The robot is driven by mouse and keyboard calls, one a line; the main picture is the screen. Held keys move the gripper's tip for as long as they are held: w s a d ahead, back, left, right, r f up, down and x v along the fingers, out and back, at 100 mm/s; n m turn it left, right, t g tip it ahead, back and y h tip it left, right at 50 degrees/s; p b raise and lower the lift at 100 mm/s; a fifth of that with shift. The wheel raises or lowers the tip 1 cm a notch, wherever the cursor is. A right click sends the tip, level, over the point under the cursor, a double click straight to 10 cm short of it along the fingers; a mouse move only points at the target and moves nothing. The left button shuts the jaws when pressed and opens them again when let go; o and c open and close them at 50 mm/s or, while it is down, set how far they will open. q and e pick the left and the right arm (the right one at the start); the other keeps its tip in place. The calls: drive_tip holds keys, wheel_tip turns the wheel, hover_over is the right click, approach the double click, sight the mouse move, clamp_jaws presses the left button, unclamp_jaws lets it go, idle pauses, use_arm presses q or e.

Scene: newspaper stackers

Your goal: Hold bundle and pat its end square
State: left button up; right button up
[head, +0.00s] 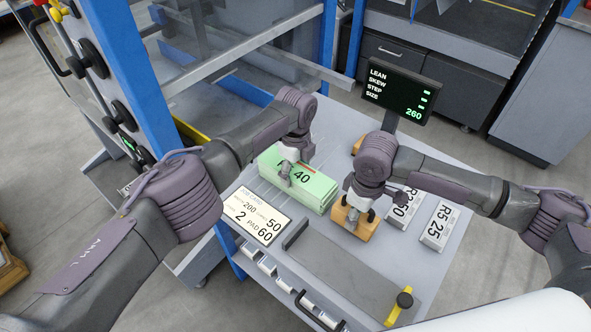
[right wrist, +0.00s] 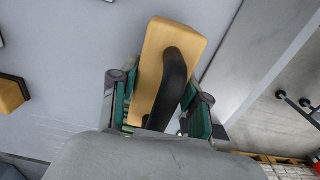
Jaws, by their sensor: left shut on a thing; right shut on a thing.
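The bundle (head: 314,193) is a pale green stack with a "40" label, lying flat on the grey table. My left gripper (head: 286,179) is shut on it from above, near its front left side; the fingertips are partly hidden. A wooden block with a black handle (head: 367,229) is just right of the bundle's near right end. My right gripper (head: 354,216) is shut on the block's handle. In the right wrist view the block (right wrist: 165,52) sits tilted between the green-padded fingers (right wrist: 160,112). I cannot tell whether the block touches the bundle.
A dark display (head: 398,95) reads lean, skew, step and size 260. A white card (head: 256,216) lies left of the bundle. Labelled blocks (head: 440,226) stand at the right. A blue frame post (head: 130,70) rises at the left.

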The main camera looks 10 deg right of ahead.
sight(346, 206)
drive_tip(key=shift+w+a, duration=0.95)
drive_tip(key=shift+w, duration=0.2)
idle(0.4)
use_arm(q)
drive_tip(key=shift+s+d, duration=0.15)
drive_tip(key=shift+d, duration=0.1)
use_arm(e)
drive_tip(key=shift+w+a+r, duration=0.1)
drive_tip(key=shift+w+a, duration=0.1)
idle(0.5)
use_arm(q)
drive_tip(key=shift+a, duration=0.15)
use_arm(e)
drive_tip(key=shift+s+d, duration=1.25)
drive_tip(key=shift+s, duration=0.2)
use_arm(q)
drive_tip(key=shift+w+a, duration=0.1)
drive_tip(key=shift+w, duration=0.1)
use_arm(e)
drive_tip(key=shift+r, duration=3.45)
use_arm(q)
drive_tip(key=o, duration=1.9)
